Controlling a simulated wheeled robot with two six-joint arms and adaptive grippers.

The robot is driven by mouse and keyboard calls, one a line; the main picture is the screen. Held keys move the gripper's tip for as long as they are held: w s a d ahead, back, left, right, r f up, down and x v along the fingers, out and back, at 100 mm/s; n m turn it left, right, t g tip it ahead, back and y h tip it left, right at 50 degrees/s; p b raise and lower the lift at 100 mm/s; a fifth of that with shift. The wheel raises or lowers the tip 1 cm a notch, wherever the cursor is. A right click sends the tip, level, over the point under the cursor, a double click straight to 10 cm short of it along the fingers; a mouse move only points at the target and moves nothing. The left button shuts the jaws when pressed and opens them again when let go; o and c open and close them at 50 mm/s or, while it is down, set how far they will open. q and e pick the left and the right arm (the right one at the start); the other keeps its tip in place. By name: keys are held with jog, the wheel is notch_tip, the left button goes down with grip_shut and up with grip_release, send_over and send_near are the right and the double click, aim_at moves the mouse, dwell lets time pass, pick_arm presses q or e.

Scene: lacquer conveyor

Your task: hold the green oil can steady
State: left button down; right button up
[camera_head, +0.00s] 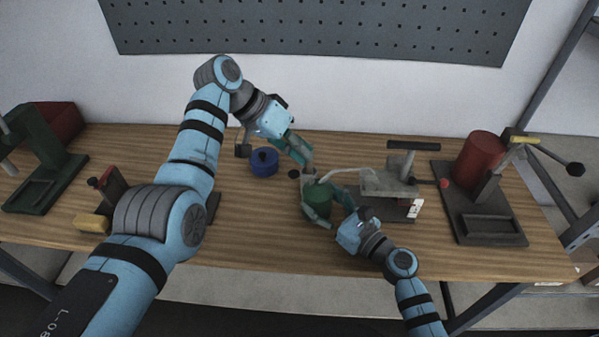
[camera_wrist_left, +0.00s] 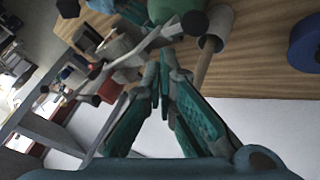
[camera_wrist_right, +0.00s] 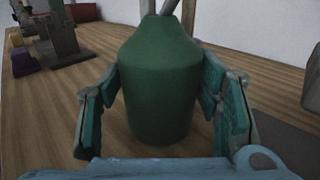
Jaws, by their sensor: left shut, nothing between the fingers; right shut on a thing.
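The green oil can (camera_head: 318,197) is upright near the middle of the wooden table. It fills the centre of the right wrist view (camera_wrist_right: 160,85), with its spout running off the top edge. My right gripper (camera_head: 322,208) is shut on the can's body, one finger on each side. My left gripper (camera_head: 306,168) is shut and empty, with its fingertips close above the can's top. In the left wrist view its closed fingers (camera_wrist_left: 165,72) are beside the can's pale spout; I cannot tell if they touch it. Part of the can (camera_wrist_left: 178,10) shows at that view's top edge.
A blue round object (camera_head: 264,162) lies behind and left of the can. A grey device with a black handle (camera_head: 390,182) stands close on its right. A dark stand with a red cylinder (camera_head: 478,160) is at far right, a green stand (camera_head: 45,150) at far left.

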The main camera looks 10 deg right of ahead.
pick_arm(q)
jog(key=shift+a+f, duration=0.1)
jog(key=shift+f, duration=0.5)
dwell(1.0)
jog(key=shift+f, duration=0.45)
jog(key=shift+a+f, duration=0.15)
jog(key=shift+f, duration=0.5)
dwell(0.6)
jog(key=shift+r, duration=1.1)
jog(key=shift+d+r, duration=0.25)
jog(key=shift+r, duration=1)
jog(key=shift+d+r, duration=0.25)
jog(key=shift+r, duration=1)
